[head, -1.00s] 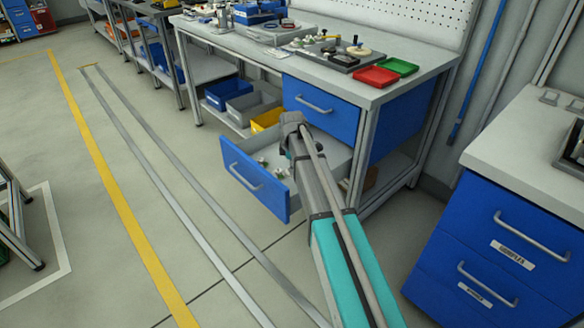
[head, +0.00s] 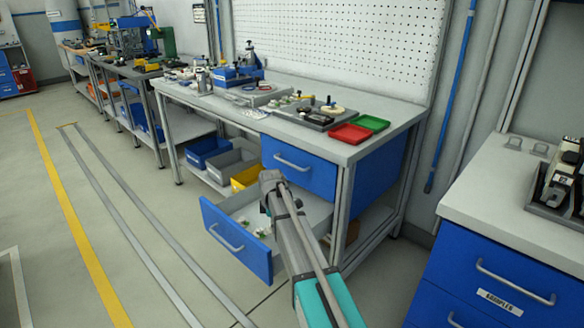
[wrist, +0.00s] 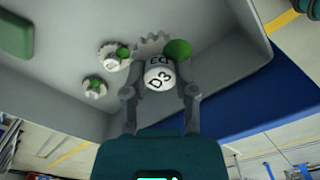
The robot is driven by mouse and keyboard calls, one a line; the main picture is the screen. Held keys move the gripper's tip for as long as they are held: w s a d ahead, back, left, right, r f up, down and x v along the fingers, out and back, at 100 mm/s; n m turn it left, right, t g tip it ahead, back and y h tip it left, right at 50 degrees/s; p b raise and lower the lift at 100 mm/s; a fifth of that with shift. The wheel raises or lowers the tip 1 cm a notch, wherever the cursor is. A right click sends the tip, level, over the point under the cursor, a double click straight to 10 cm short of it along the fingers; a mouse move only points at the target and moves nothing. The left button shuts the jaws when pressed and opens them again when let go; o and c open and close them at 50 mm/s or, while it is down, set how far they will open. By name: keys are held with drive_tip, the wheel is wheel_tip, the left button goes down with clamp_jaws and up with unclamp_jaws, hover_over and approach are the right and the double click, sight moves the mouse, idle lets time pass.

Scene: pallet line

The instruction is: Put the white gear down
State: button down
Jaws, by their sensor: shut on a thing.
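My gripper (wrist: 160,85) is shut on a white gear (wrist: 158,77) marked "D3", held between its two fingers in the wrist view. Grey-white teeth and a green round part show just beyond the marked face. Behind it lies the grey inside of the open drawer (wrist: 225,85); whether the gear touches the drawer floor I cannot tell. Two other white toothed parts with green pieces, one larger (wrist: 110,55) and one smaller (wrist: 95,88), lie in the drawer beside it. In the head view my arm reaches over the open blue-fronted drawer (head: 236,241) and hides part of its inside.
A workbench (head: 320,140) stands above the drawer, with a red tray (head: 350,134) and a green tray (head: 374,122) on top. Grey and yellow bins (head: 245,177) sit on the shelf behind. A blue drawer cabinet (head: 490,260) stands at right. The floor at left is clear.

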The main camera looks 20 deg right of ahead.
wheel_tip(320, 180, up, 47)
drive_tip(key=p, duration=4.6)
drive_tip(key=shift+p, duration=0.4)
drive_tip(key=shift+w, duration=0.15)
